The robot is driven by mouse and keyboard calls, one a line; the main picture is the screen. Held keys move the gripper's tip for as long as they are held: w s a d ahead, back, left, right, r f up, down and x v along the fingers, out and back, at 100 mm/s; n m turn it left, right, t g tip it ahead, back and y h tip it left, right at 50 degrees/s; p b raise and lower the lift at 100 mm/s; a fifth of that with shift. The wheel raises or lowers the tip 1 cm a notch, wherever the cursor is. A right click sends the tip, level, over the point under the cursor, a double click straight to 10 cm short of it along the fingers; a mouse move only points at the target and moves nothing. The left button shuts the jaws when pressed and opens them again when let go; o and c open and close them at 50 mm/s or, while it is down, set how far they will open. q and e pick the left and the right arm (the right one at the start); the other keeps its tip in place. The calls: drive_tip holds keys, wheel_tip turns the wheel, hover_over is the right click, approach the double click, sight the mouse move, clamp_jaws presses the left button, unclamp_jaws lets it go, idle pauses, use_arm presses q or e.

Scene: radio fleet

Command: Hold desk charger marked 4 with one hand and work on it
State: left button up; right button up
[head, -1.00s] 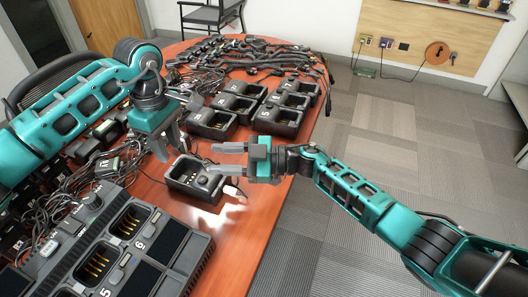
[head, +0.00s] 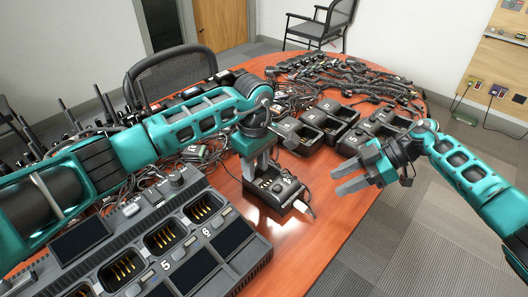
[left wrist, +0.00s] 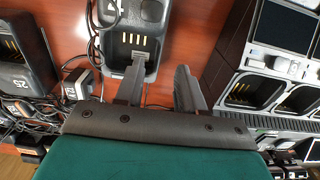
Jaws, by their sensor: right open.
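A small black desk charger (head: 272,191) stands upright on the wooden table, with a cable at its right end. It also shows at the top of the left wrist view (left wrist: 131,68), with its pocket and gold contacts. My left gripper (head: 263,163) points down at the charger's rear edge. In the left wrist view (left wrist: 160,72) its fingers are apart, one over the pocket end and one beside the charger's right side, with a gap there. My right gripper (head: 336,180) is open and empty, to the right of the charger and apart from it.
A large multi-bay charger (head: 150,235) fills the front left. More desk chargers (head: 330,118) stand behind, with tangled cables (head: 345,80) beyond. A charger marked 25 (left wrist: 25,55) lies left in the wrist view. Table in front of the charger (head: 300,240) is bare.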

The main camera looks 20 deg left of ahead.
sight(271, 184)
use_arm(q)
wheel_tip(271, 184, down, 7)
drive_tip(key=shift+r, duration=0.1)
drive_tip(key=shift+c, duration=0.3)
clamp_jaws()
idle(1.4)
